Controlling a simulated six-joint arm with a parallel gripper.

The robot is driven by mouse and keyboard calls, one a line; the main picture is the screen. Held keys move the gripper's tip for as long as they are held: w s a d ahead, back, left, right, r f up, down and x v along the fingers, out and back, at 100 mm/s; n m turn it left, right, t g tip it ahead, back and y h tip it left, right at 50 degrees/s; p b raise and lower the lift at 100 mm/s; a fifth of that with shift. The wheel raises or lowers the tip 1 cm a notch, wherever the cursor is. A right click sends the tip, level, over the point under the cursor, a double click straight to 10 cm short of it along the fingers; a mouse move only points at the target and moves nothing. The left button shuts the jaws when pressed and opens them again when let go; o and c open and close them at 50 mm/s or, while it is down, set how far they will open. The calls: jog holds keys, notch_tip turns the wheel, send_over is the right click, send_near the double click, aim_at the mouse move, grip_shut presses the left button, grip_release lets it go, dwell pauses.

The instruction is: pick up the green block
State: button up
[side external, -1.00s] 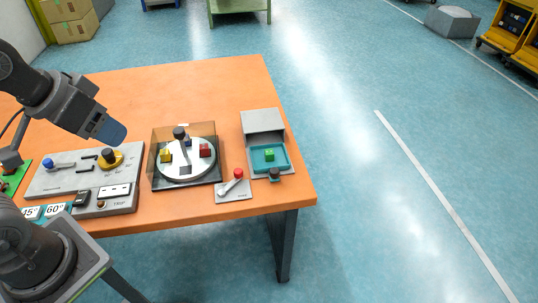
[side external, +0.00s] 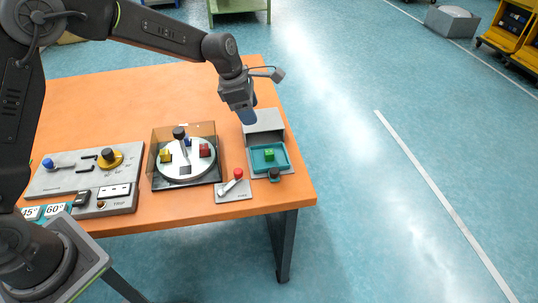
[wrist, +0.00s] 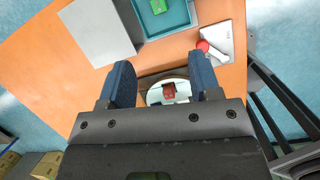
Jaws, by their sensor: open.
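The green block (side external: 269,154) sits in a teal tray (side external: 284,167) at the front of a grey housing (side external: 263,122) on the right of the table. In the wrist view the green block (wrist: 158,6) shows at the top edge, partly cut off, in the tray (wrist: 189,14). My gripper (side external: 249,119) is above the back of the housing, behind the block and apart from it. In the wrist view its two blue fingers (wrist: 160,82) are spread with nothing between them; a red block on the turntable shows far below through the gap.
A turntable (side external: 172,173) with a yellow block (side external: 165,155) and a red block (side external: 205,150) stands left of the tray. A red-knobbed lever (side external: 233,186) and a dark knob (side external: 274,174) are in front. A control panel (side external: 70,190) is at left. The back of the table is clear.

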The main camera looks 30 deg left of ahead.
notch_tip(320, 180, down, 4)
jog(key=w+n, duration=0.2)
send_over(269, 151)
jog(key=a, duration=0.1)
jog(key=f, duration=0.4)
jog(key=s+f, duration=0.1)
jog(key=f, duration=0.1)
jog(key=shift+f, duration=0.35)
jog(key=shift+s+x, duration=0.15)
jog(key=shift+x, duration=1.4)
jog(key=shift+s+x, duration=0.15)
jog(key=shift+x, duration=1.4)
jog(key=shift+a, duration=0.1)
jog(key=c, duration=1)
